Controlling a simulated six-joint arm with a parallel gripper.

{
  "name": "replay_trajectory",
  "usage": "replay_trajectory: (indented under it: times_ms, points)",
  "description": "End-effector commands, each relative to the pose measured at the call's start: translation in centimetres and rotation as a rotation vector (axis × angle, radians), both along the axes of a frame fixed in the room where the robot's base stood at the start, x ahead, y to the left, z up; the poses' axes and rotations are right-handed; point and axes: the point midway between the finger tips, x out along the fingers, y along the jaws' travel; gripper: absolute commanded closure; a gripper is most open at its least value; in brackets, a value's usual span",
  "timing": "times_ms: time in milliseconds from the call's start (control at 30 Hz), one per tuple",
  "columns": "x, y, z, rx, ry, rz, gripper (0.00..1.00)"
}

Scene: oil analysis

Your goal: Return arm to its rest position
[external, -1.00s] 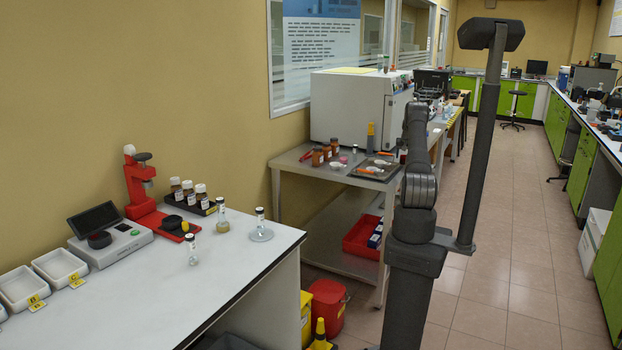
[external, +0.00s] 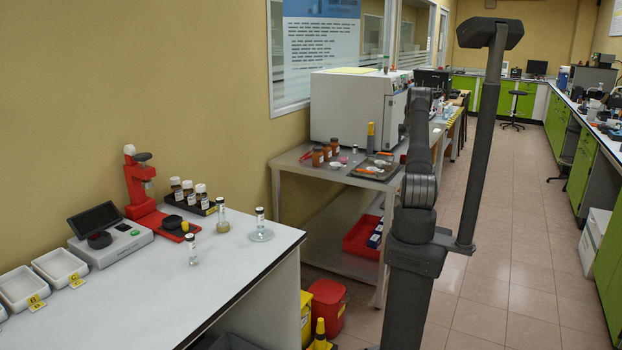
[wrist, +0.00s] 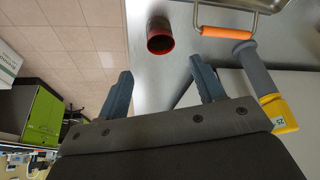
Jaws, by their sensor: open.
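My gripper (wrist: 160,90) is open in the wrist view, its two dark fingers apart with nothing between them. A dark red, round, open-topped container (wrist: 160,40) stands on the grey table just beyond the fingertips, apart from them. In the external view my arm (external: 418,150) stands upright on its column. My gripper is hidden there behind the arm links.
The steel table (external: 290,165) holds brown bottles (external: 318,155) and a tray. A white bench (external: 150,290) with glassware is at left. The tiled aisle (external: 510,260) is clear.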

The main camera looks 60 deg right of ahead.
Motion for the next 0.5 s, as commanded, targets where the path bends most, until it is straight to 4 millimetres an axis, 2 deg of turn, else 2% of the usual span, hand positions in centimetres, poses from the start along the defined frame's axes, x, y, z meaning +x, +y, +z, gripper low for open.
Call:
replay_trajectory:
  times_ms: [167, 500]
  points:
    - [0.2, -0.4, -1.1, 0.002, 0.001, 0.000, 0.38]
    - [1.0, -2.4, -6.2, 0.001, 0.000, 0.000, 0.38]
